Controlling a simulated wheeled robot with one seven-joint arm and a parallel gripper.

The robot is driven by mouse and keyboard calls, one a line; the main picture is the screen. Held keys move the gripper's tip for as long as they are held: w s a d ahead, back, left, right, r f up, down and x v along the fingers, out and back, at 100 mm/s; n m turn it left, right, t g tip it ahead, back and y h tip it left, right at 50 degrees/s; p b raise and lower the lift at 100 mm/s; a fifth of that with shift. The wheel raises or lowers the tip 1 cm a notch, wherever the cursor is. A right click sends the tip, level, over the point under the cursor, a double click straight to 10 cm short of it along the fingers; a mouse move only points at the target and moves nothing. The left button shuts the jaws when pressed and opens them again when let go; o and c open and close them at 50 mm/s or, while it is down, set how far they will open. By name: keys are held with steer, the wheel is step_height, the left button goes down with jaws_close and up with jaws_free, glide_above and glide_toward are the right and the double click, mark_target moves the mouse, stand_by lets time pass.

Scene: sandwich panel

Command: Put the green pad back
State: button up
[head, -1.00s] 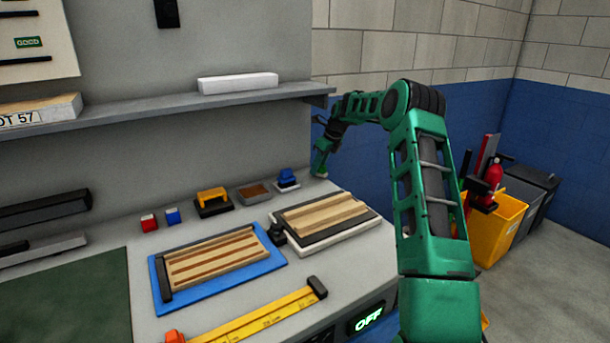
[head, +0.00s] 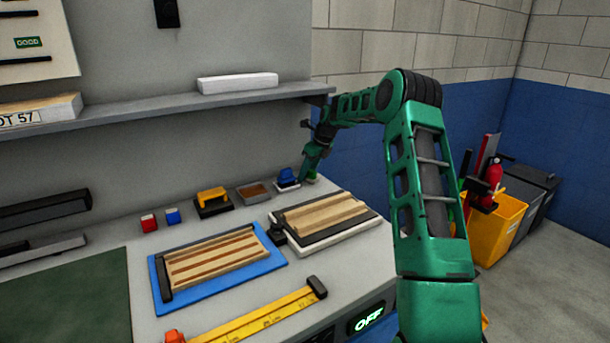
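My gripper (head: 308,168) points down at the back right corner of the workbench, just right of the blue pad. It is small and dark in the head view, so I cannot tell whether its fingers are open or shut.
A yellow-handled tool (head: 213,197), a brown-filled tray (head: 253,193), and red (head: 149,223) and blue (head: 172,216) blocks line the bench back. Wooden strips lie on a blue board (head: 220,284) and a dark-edged board (head: 335,235). A shelf (head: 150,115) overhangs behind.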

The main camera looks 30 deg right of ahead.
mark_target(311, 170)
steer(key=shift+r, duration=0.15)
steer(key=shift+s+r, duration=0.1)
steer(key=shift+r, duration=0.2)
steer(key=v, duration=0.2)
steer(key=shift+s+d+r, duration=0.2)
steer(key=shift+s+r, duration=0.05)
steer(key=s+d, duration=0.1)
steer(key=s, duration=0.2)
steer(key=s+d, duration=0.2)
steer(key=s, duration=0.2)
steer(key=s+d, duration=0.1)
steer(key=s, duration=0.2)
steer(key=shift+s+d+f, duration=0.15)
steer(key=shift+s+d, duration=0.15)
steer(key=shift+d, duration=0.1)
steer(key=shift+a, duration=0.1)
